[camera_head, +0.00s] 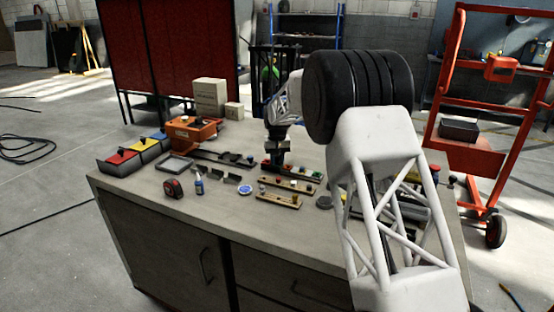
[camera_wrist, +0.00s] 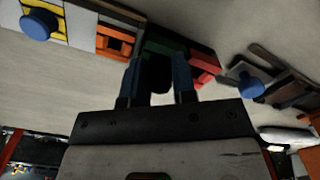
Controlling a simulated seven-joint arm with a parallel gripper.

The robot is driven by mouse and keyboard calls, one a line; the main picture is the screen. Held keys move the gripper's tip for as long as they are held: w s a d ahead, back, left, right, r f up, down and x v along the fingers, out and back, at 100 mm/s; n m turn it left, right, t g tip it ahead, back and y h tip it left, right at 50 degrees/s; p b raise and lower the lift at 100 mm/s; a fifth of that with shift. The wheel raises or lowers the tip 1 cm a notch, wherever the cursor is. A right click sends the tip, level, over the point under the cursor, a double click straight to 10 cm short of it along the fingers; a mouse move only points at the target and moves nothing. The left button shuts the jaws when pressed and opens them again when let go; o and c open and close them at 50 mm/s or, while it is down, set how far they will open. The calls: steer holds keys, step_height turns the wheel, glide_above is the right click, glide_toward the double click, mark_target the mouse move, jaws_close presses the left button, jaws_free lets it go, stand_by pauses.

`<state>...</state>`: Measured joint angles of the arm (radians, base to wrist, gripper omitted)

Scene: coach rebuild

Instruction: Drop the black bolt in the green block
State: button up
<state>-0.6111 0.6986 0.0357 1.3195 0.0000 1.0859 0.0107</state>
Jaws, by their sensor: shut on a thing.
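My gripper (camera_wrist: 157,82) points down over a row of coloured blocks, its two fingers closed on a dark thing between them. That thing looks like the black bolt (camera_wrist: 155,74), though it is in shadow and its shape is hard to make out. The green block (camera_wrist: 160,47) lies just beyond the fingertips in the wrist view, partly hidden by them. I cannot tell whether the bolt touches it. In the head view my gripper (camera_head: 278,158) stands at the rear rail of blocks; the bolt is too small to tell there.
An orange block (camera_wrist: 116,42) and a red block (camera_wrist: 203,68) flank the green one. Blue knobs (camera_wrist: 38,24) stand nearby. Two wooden rails with pegs (camera_head: 280,200) lie in front.

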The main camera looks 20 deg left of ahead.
steer(key=shift+f, duration=0.1)
steer(key=o, duration=1)
steer(key=shift+f, duration=0.1)
steer(key=o, duration=0.4)
steer(key=shift+c, duration=0.2)
steer(key=shift+r, duration=3.1)
steer(key=shift+r, duration=0.1)
